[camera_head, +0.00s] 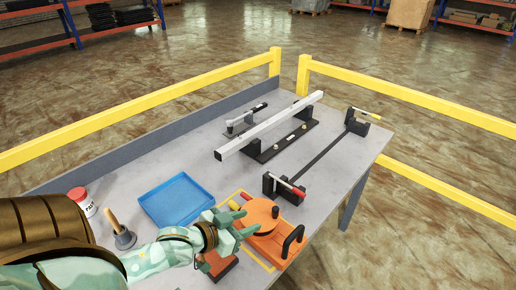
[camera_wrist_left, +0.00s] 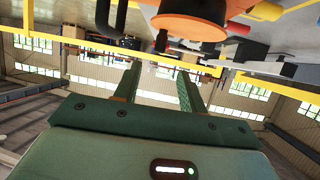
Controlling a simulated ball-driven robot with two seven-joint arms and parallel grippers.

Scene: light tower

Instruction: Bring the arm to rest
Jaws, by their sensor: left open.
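My left gripper (camera_head: 240,222) is open at the near edge of the table (camera_head: 215,137), close to an orange round-topped device (camera_head: 265,212). Its fingers overlap the device's left side in the head view; whether they touch it I cannot tell. In the left wrist view the two fingers (camera_wrist_left: 158,82) stand apart with nothing between them. The device's orange disc (camera_wrist_left: 188,22) appears upside down beyond them in that view. My left arm comes in from the lower left. My right gripper is not in view.
A blue tray (camera_head: 165,203), a red-and-white can (camera_head: 85,205) and a wooden-handled tool (camera_head: 122,232) stand near my left arm. A silver bar (camera_head: 270,124) rests on black supports farther back. A black rod fixture (camera_head: 322,155) lies to the right. Yellow rails (camera_head: 150,105) border the table.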

